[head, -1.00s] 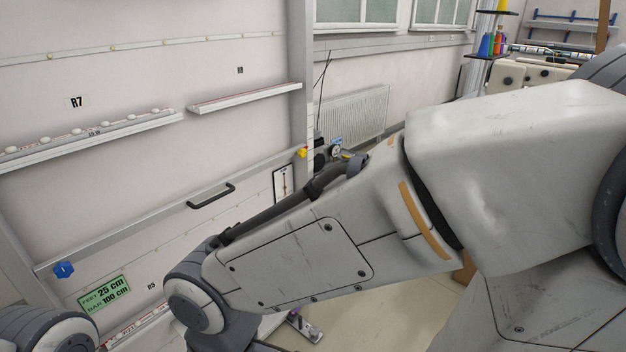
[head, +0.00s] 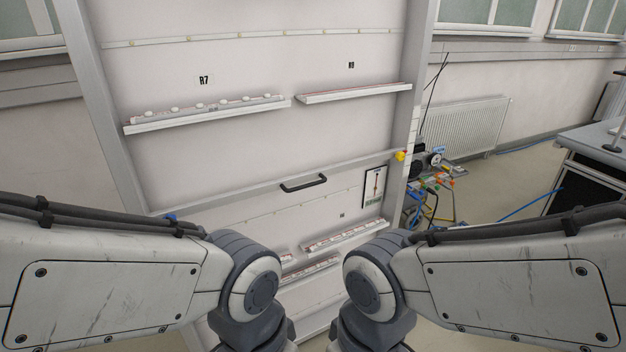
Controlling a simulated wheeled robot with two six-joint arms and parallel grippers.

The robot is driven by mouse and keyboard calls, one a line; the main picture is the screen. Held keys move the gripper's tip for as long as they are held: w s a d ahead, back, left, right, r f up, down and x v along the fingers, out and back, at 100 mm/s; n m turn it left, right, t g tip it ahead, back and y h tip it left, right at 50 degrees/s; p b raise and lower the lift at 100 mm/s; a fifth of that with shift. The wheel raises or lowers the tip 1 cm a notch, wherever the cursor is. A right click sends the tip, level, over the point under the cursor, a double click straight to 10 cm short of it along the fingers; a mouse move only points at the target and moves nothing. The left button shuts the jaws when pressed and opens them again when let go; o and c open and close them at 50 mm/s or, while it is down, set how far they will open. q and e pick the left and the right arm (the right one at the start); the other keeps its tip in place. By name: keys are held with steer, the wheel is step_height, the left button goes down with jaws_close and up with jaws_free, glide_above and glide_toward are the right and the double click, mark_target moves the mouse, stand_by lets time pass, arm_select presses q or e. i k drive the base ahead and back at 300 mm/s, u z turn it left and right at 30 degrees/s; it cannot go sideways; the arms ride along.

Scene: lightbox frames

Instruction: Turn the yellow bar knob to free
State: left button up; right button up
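The yellow bar knob (head: 401,156) is small and sits on the right post of the tall white frame, at the right end of the horizontal bar. Its exact turn angle is too small to tell. My two arms come in from the left and right at the bottom of the head view, below the knob and apart from it. Both grippers are out of view below the picture's edge. A blue knob at the bar's left end is mostly hidden behind my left arm; only a bit of blue (head: 170,217) shows.
The horizontal bar carries a black handle (head: 303,183). Ledges labelled R7 (head: 207,113) and R9 (head: 353,92) cross the panel above. Right of the frame stand a device with a gauge (head: 436,159), coloured hoses, a radiator (head: 462,134) and a dark-sided bench (head: 590,180).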

mark_target(400, 155)
steer(key=k, duration=0.45)
steer(key=z, duration=0.85)
steer(key=i, duration=0.85)
steer(key=u, duration=0.5)
steer(key=i, duration=0.45)
steer(key=u, duration=0.5)
